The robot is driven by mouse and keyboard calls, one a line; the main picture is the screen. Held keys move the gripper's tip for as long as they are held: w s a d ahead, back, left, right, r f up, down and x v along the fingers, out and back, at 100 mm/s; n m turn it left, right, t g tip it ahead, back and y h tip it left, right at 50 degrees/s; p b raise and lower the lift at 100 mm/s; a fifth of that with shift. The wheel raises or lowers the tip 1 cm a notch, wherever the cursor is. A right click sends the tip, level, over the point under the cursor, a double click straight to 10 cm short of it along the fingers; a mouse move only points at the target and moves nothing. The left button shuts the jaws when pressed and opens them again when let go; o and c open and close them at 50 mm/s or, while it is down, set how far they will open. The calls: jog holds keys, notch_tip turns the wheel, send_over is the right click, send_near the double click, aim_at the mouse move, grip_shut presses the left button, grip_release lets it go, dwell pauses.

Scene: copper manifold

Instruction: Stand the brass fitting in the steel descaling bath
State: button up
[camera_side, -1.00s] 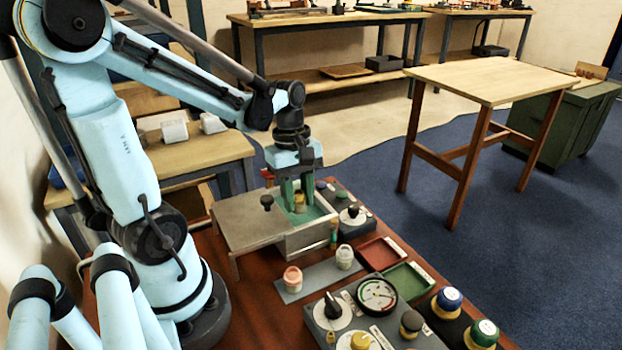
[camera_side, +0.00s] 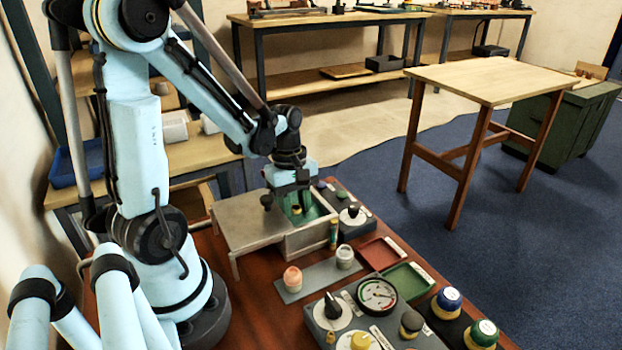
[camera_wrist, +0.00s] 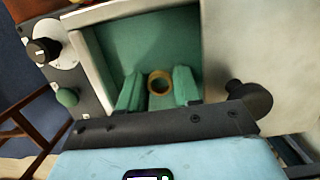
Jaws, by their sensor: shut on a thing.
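The steel descaling bath (camera_side: 308,241) is a box with a green interior, open on its right side. My gripper (camera_side: 301,207) reaches down into this opening, with its green fingers partly hidden by the bath's wall. In the wrist view my gripper (camera_wrist: 159,90) has its fingers shut on either side of the brass fitting (camera_wrist: 160,76), which shows end-on as a round ring. The fitting (camera_side: 297,209) is a small yellowish spot between the fingers in the side view. It looks upright; whether its base touches the bath floor cannot be seen.
A flat steel cover with a dark knob (camera_side: 267,201) lies left of the opening. A control box with a dial (camera_side: 352,215) stands close on the right.

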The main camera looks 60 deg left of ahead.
jog(key=shift+f, duration=0.15)
jog(key=o, duration=0.8)
notch_tip(320, 180, up, 12)
jog(key=a, duration=0.2)
jog(key=shift+w+d+f+m+t+y, duration=0.1)
jog(key=shift+w+d+m+t+y, duration=0.25)
jog(key=shift+d+m+t, duration=1.55)
jog(key=shift+w+d+f+m+t+y, duration=0.1)
jog(key=shift+w+d+m+t+y, duration=0.3)
jog(key=shift+d+m, duration=2.8)
jog(key=shift+w+d+f+m+t+y, duration=0.15)
jog(key=shift+w+d+m+t, duration=0.75)
jog(key=shift+m, duration=3)
jog(key=shift+s+d+t, duration=0.25)
jog(key=shift+s+t, duration=0.15)
